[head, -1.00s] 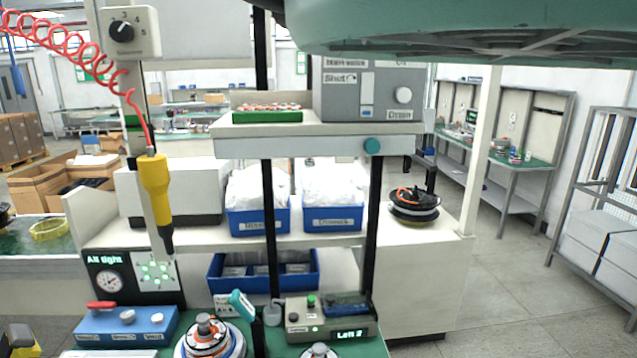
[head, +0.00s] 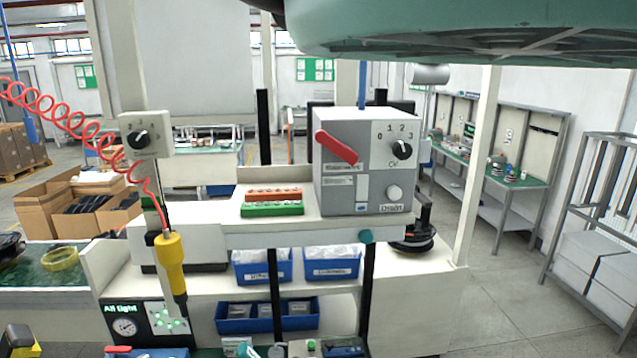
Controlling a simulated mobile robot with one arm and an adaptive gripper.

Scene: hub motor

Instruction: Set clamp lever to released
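The frames do not settle which handle is the clamp lever. A red lever (head: 336,147) on the front of a grey control box (head: 338,195) slants down to the right. A second red lever (head: 118,349) shows at the bottom left, on a blue box cut off by the lower edge. A teal handle (head: 248,351) is just visible at the bottom edge, mostly out of frame. My gripper is not in view.
A yellow tool (head: 171,262) hangs on a red coiled cord over the bench. Blue bins (head: 262,280) stand on the shelves below the grey box. A dial box (head: 146,140) is at upper left.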

